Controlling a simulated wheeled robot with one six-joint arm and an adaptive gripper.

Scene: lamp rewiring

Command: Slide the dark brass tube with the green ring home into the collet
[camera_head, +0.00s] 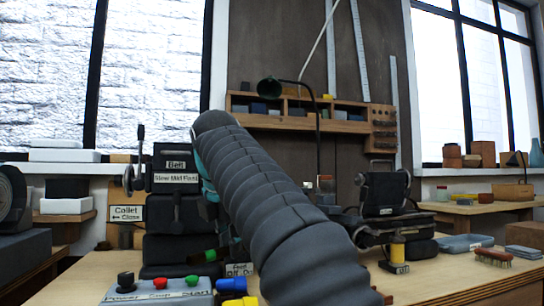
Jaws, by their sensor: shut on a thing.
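The lathe-like machine (175,215) stands at left centre, with a sign reading Collet and Close (126,213) on its left side. A short dark cylinder with a green band (207,255) shows low in front of the machine, left of my arm. I cannot tell whether it is the brass tube or what supports it. My thick, dark, ribbed arm runs from the bottom right up to the upper middle and covers the machine's right side. The collet mouth is hidden or cannot be made out. My gripper and anything in it are hidden behind the arm.
A control box (158,293) with red, green and black buttons stands at the front left. Blue (231,284) and yellow (240,301) pieces lie beside it. A dark tailstock-like unit (384,195), a yellow-banded cylinder (397,250) and a brush (493,257) are at right.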

